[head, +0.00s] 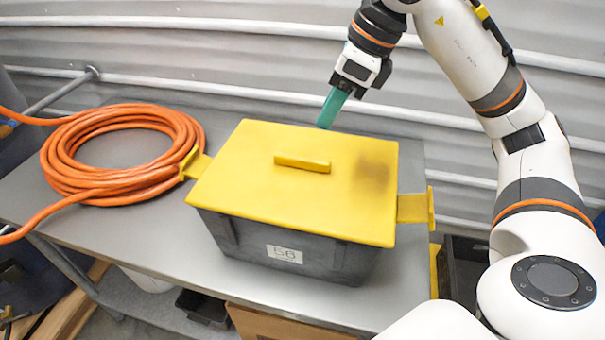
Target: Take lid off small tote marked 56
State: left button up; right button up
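A small dark grey tote (240,236) stands on a grey metal table. A white label (285,254) on its front reads like 56, though the second character is not sharp. A flat yellow lid (245,175) lies on the tote and covers its top. The lid has a raised yellow bar handle (302,163) in the middle and a dark smudge on its right part. My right gripper (328,116), with teal fingers, is above and behind the lid's far edge, apart from the handle. Its fingers overlap from this side, so their opening is hidden. My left gripper is out of view.
A coiled orange hose (120,185) lies on the table (150,228) left of the tote. Yellow brackets stick out at the left (195,163) and right (417,208) of the tote. A corrugated wall (200,50) closes off the back. The table's front strip is bare.

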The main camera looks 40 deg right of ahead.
jog(key=p, duration=0.1)
send_over(304, 157)
jog(key=s, duration=0.2)
jog(key=f, duration=0.6)
jog(key=shift+s+d+f, duration=0.15)
jog(key=shift+d+f, duration=0.05)
jog(key=shift+d, duration=0.15)
jog(key=shift+f, duration=0.25)
jog(key=x, duration=0.1)
jog(key=p+x, duration=0.1)
jog(key=x, duration=0.2)
jog(key=shift+w+d+f+p, duration=0.15)
jog(key=shift+w+d+p, duration=0.1)
jog(key=shift+p, duration=0.1)
jog(key=shift+w+f, duration=0.15)
jog(key=shift+f, duration=0.15)
grip_shut()
